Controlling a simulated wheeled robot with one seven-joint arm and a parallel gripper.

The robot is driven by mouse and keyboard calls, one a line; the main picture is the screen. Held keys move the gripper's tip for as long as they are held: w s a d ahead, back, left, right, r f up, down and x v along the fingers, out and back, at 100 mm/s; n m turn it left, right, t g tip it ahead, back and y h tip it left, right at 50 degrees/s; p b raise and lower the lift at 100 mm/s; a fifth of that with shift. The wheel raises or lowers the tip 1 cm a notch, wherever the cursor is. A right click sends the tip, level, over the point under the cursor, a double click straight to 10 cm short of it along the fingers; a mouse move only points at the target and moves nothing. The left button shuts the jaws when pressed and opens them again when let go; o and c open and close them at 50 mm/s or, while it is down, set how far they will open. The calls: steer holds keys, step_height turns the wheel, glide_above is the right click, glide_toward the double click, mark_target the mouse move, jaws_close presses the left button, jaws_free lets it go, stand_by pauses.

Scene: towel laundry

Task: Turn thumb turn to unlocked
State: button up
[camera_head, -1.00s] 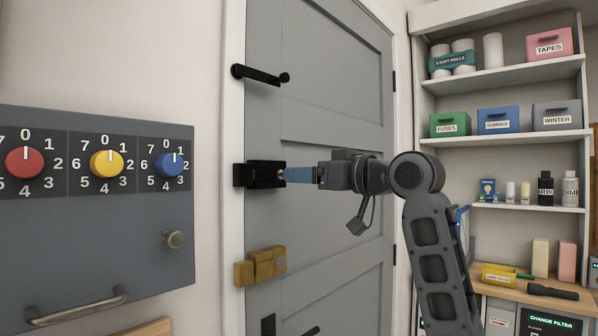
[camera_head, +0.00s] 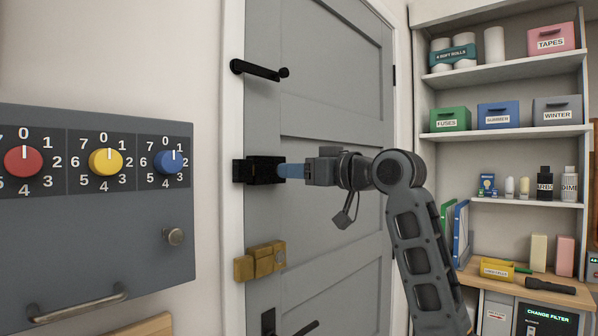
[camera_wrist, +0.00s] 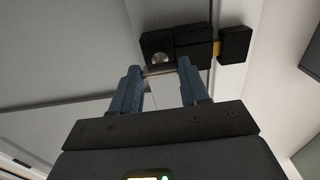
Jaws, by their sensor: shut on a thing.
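The head view hides the thumb turn behind the fingers.
A panel with red, yellow and blue dials (camera_head: 168,162) stands at left. Shelves with bins (camera_head: 498,117) stand at right, behind my arm.

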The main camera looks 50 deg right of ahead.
steer(key=shift+c, duration=1.1)
steer(key=shift+n+b, duration=5.95)
steer(key=shift+n, duration=3.05)
